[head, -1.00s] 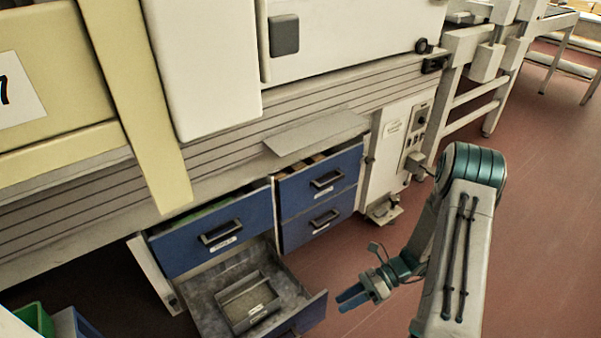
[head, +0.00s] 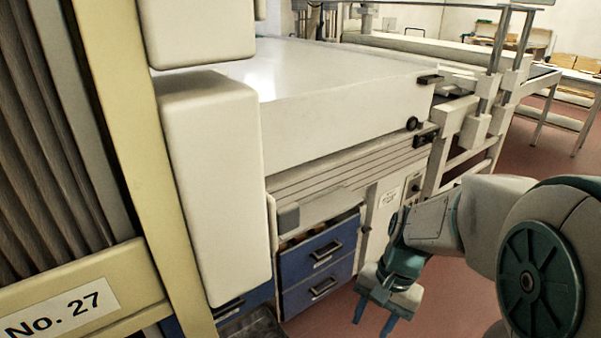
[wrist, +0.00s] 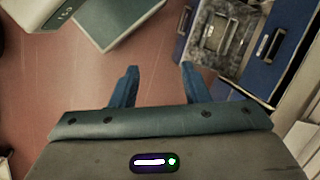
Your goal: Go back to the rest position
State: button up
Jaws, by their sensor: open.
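My gripper (head: 376,316) is at the lower right of the head view, in front of the blue drawers and above the red floor. Its two blue fingers point down and are apart, with nothing between them. In the wrist view my gripper (wrist: 158,85) also shows open and empty, with the floor beyond the fingers. My arm is folded in close at the right of the head view.
Blue drawers (head: 318,262) stand under the bench, left of my gripper. An open drawer (wrist: 262,70) with a grey tray (wrist: 217,33) in it shows in the wrist view. A yellow frame (head: 98,290) labelled No. 27 fills the left. Red floor (head: 450,290) is free at right.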

jog(key=s+r+n+t+h+p, duration=0.1)
jog(key=s+r+n+t+p, duration=0.1)
jog(key=r, duration=0.4)
jog(key=s+d+r+n+t+h+p, duration=0.1)
jog(key=s+r+n+t+p, duration=0.1)
jog(key=r, duration=0.5)
jog(key=shift+s+n+h+p, duration=0.15)
jog(key=shift+n+h+p, duration=0.25)
jog(key=shift+n, duration=0.7)
jog(key=shift+d, duration=0.1)
